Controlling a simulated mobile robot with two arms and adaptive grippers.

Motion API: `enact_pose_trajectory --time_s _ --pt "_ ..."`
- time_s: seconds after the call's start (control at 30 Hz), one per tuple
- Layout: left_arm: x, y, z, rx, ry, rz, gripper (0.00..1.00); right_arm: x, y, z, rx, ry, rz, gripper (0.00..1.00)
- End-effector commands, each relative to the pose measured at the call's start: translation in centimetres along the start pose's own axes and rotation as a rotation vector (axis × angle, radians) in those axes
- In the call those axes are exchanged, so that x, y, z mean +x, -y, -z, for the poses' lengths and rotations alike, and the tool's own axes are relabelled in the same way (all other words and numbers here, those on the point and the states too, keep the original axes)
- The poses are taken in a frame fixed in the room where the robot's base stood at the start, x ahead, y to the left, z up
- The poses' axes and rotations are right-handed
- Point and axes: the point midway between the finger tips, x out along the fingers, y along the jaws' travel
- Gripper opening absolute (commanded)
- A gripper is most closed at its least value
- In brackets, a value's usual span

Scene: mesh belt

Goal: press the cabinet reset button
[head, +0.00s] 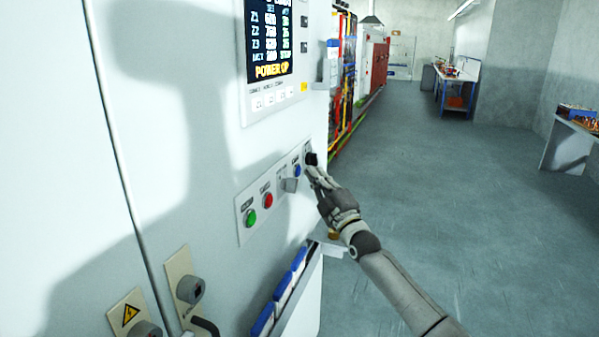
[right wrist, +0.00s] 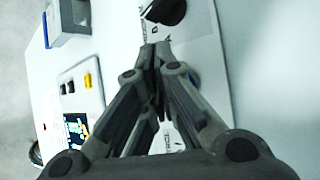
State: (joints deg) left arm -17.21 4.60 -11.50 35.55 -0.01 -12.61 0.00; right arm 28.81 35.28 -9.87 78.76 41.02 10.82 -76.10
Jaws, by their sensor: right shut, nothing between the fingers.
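The white cabinet (head: 190,100) fills the left of the head view. Its button strip (head: 246,234) carries a green button (head: 251,217), a red button (head: 268,200), a grey switch (head: 290,185), a blue button (head: 297,170) and a black knob (head: 311,158). The labels are too small to read, so I cannot tell which control is the reset button. My right gripper (head: 311,170) is shut and empty, its tips close to the blue button and black knob. In the right wrist view its fingertips (right wrist: 154,48) point at the strip beside the black knob (right wrist: 166,10); contact is unclear. My left gripper is not in view.
A lit display (head: 269,40) sits above the strip. A sloped holder with blue-edged items (head: 283,290) juts out below, and cable sockets (head: 190,289) are at lower left. Open floor (head: 450,200) lies to the right, with workbenches (head: 458,82) farther back.

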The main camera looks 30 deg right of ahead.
Motion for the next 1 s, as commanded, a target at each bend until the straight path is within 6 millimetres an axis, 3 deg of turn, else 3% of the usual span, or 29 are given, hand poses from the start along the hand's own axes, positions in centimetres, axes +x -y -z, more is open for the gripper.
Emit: enact_pose_trajectory --time_s 1.0 --pt "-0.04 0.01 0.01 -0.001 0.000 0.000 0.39 0.58 0.42 0.42 0.000 0.001 0.001 0.00"
